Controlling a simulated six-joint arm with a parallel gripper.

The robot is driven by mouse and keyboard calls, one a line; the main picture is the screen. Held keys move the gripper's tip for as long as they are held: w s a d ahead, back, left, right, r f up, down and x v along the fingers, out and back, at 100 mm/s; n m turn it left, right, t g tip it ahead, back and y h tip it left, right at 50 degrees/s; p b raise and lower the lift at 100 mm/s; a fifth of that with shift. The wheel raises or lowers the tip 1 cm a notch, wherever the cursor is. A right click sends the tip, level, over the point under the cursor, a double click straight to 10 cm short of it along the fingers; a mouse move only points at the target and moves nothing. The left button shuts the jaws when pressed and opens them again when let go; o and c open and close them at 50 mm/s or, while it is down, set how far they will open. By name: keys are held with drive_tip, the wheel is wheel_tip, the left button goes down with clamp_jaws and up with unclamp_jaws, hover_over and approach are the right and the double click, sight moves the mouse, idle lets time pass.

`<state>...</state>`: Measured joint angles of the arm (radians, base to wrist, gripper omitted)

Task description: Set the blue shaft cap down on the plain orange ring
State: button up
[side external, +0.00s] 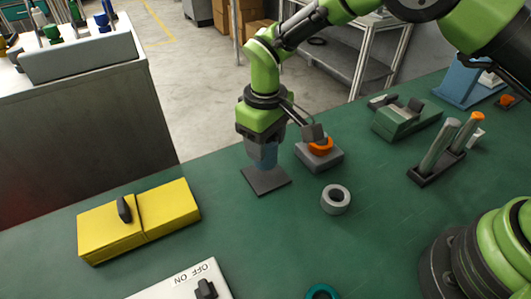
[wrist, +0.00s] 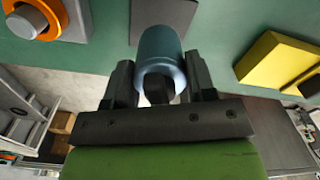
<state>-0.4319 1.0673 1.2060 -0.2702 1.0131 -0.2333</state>
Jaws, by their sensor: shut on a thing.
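The blue shaft cap (wrist: 161,45) is between the two fingers of my gripper (wrist: 160,85) in the wrist view. In the side view my gripper (side external: 264,158) is shut on the cap, over a dark flat plate (side external: 266,181). The gripper hides much of the cap there, and I cannot tell whether the cap touches the plate. The orange ring (side external: 321,146) lies on a grey block (side external: 320,157) to the right of my gripper. The ring also shows at the upper left of the wrist view (wrist: 47,31), apart from the cap.
A grey ring (side external: 336,198) lies in front of the block. A yellow box (side external: 140,219) and a switch panel (side external: 190,285) are at left. A green fixture (side external: 405,120) and a holder with upright rods (side external: 437,168) stand at right.

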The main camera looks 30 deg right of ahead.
drive_tip(key=r, duration=0.3)
drive_tip(key=d+r, duration=0.1)
drive_tip(key=r, duration=0.2)
drive_tip(key=shift+w+d, duration=0.15)
drive_tip(key=shift+d, duration=0.05)
drive_tip(key=d, duration=0.4)
drive_tip(key=s+d, duration=0.1)
drive_tip(key=d, duration=0.3)
drive_tip(key=d+r, duration=0.1)
drive_tip(key=d, duration=0.2)
drive_tip(key=shift+s+d, duration=0.2)
drive_tip(key=shift+d, duration=0.2)
drive_tip(key=shift+f, duration=2.55)
drive_tip(key=shift+f, duration=0.55)
drive_tip(key=o, duration=0.7)
drive_tip(key=shift+o, duration=0.2)
